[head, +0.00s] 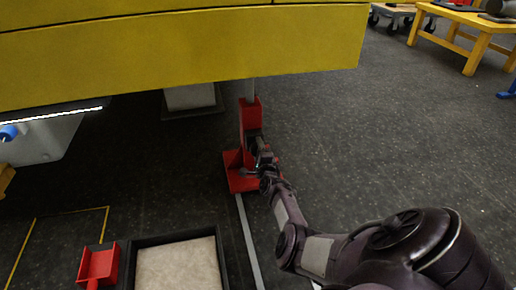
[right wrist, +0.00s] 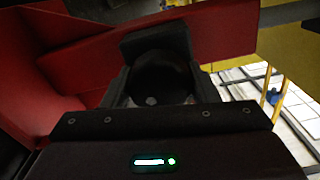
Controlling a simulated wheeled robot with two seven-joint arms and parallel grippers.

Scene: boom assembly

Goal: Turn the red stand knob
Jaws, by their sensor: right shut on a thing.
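The red stand (head: 251,116) stands upright on the floor under the yellow boom, with a red base plate. My right gripper (head: 262,160) is at the lower front of the stand. In the right wrist view the red stand (right wrist: 215,35) fills the upper part, and a dark round knob (right wrist: 160,78) sits between the fingers of my right gripper (right wrist: 158,85), which is shut on it. The knob's far side is hidden. My left gripper is not in view.
The yellow boom (head: 180,50) spans the top of the head view, above the stand. A black-rimmed tray (head: 133,262) and a red bin (head: 98,266) are at the lower left. A yellow table (head: 470,25) is at the far right. The floor right of the stand is clear.

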